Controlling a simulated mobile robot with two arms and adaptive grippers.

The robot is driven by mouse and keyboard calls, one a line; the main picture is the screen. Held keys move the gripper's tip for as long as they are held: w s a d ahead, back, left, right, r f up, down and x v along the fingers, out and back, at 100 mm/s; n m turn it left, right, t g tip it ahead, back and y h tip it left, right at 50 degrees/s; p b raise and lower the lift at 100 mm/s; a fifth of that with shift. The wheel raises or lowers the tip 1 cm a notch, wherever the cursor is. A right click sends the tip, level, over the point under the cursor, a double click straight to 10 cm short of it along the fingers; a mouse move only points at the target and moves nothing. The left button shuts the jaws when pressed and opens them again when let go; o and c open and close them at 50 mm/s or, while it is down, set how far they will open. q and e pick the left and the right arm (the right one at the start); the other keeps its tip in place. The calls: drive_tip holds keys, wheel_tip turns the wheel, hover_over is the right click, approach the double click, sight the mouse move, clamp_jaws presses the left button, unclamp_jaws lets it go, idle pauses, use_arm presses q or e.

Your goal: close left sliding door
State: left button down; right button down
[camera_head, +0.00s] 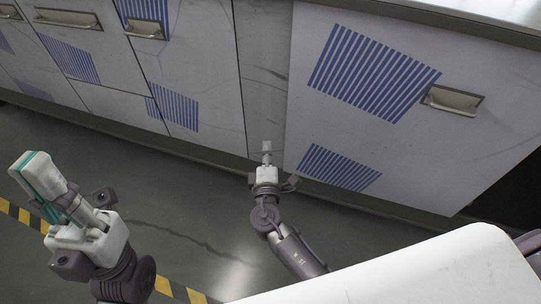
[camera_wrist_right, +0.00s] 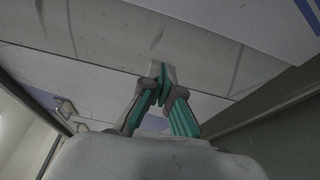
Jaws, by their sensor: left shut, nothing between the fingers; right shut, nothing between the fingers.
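A large white panel with blue stripes (camera_head: 400,60) and a recessed metal handle (camera_head: 452,99) fills the right of the cabinet front; it looks like a sliding door. A dark opening shows past its right edge. A narrow grey strip (camera_head: 263,70) lies along its left edge. My right gripper (camera_head: 266,148) is shut and empty, its fingertips in front of the strip's lower part, just left of the panel's edge. In the right wrist view its fingers (camera_wrist_right: 158,78) are together against a grey surface; contact is unclear. My left gripper (camera_head: 30,168) is shut and empty, away from the cabinet.
White drawer and door fronts (camera_head: 190,60) with stripes and handles stand left of the strip. A metal worktop edge (camera_head: 470,18) runs along the top right. The dark floor (camera_head: 190,205) before the cabinet is clear, with a yellow-black line (camera_head: 24,215). The dark opening (camera_head: 512,200) is at far right.

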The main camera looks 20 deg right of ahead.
sight(280, 127)
drive_tip(key=b+x, duration=0.1)
drive_tip(key=x, duration=0.5)
drive_tip(key=shift+f, duration=0.1)
drive_tip(key=d, duration=0.1)
drive_tip(key=s+d, duration=0.1)
drive_tip(key=shift+d, duration=0.35)
drive_tip(key=shift+s+d, duration=0.3)
drive_tip(key=shift+d, duration=0.15)
